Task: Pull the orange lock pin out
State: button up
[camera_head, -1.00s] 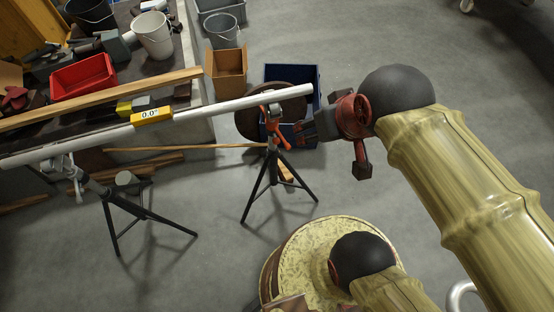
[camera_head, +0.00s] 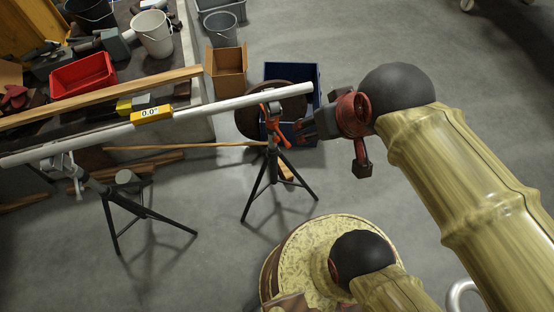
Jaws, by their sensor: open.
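Orange parts (camera_head: 276,113) show at the head of the right tripod stand (camera_head: 272,160), under the end of the long white pipe (camera_head: 225,103). I cannot make out for certain which of them is the lock pin. An orange piece reaches down and to the right from the head, close to my gripper. My gripper (camera_head: 297,131) is dark, small in view and partly lost against the blue bin. It is just right of the stand head, open, with its fingers pointing left. Whether the fingers touch the orange piece cannot be told.
A second tripod stand (camera_head: 110,205) carries the pipe at left. A yellow level (camera_head: 152,114) reading 0.0° sits on the pipe. A blue bin (camera_head: 308,85) and cardboard box (camera_head: 226,68) stand behind. The floor in front of the stands is clear.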

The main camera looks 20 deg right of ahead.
aim_at(276, 140)
jog(key=i+l, duration=0.1)
jog(key=l, duration=0.25)
jog(key=i+l, duration=0.1)
jog(key=l, duration=0.25)
jog(key=i+l+u, duration=0.1)
jog(key=l, duration=0.25)
jog(key=i+l, duration=0.15)
jog(key=l, duration=0.25)
